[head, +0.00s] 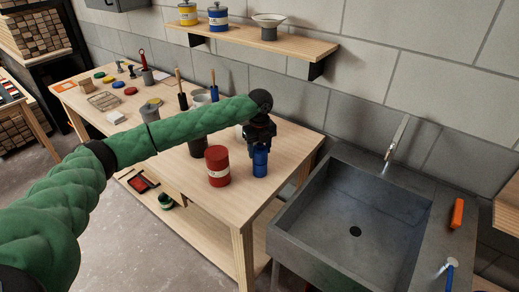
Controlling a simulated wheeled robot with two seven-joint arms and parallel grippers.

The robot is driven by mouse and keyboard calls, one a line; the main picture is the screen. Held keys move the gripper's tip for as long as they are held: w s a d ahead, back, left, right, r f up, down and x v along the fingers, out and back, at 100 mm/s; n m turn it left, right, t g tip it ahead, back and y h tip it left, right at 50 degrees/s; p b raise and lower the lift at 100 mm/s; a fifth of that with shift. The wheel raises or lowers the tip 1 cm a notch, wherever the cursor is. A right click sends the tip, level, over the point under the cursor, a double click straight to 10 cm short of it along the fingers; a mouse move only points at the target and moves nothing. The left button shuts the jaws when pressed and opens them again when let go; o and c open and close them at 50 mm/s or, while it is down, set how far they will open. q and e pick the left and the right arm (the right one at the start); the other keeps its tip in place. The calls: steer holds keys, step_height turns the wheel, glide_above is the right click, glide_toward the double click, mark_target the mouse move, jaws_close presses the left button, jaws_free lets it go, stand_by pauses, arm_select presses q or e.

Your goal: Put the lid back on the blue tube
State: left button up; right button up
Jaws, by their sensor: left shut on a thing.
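The blue tube (260,163) stands upright near the front right corner of the wooden table (225,200), just right of a red can. My left gripper (259,145) points down right over the top of the tube. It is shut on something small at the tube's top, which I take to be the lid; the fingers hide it. I cannot tell whether the lid touches the tube's rim or sits straight. My right gripper is not in view.
The red can (218,167) stands close to the left of the tube. A dark cup (198,146) is behind it, partly under my arm. The grey sink (350,210) lies to the right, past the table's edge. A shelf (255,40) with tins hangs above.

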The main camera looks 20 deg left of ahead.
arm_select(q)
steer(key=shift+r+p, duration=0.1)
steer(key=shift+p, duration=0.35)
steer(key=shift+f+p, duration=0.25)
steer(key=shift+p, duration=0.1)
stand_by(1.0)
steer(key=shift+p, duration=0.4)
stand_by(0.6)
steer(key=o, duration=1.6)
steer(key=shift+r, duration=0.1)
steer(key=shift+r+p, duration=2.8)
steer(key=shift+r, duration=0.65)
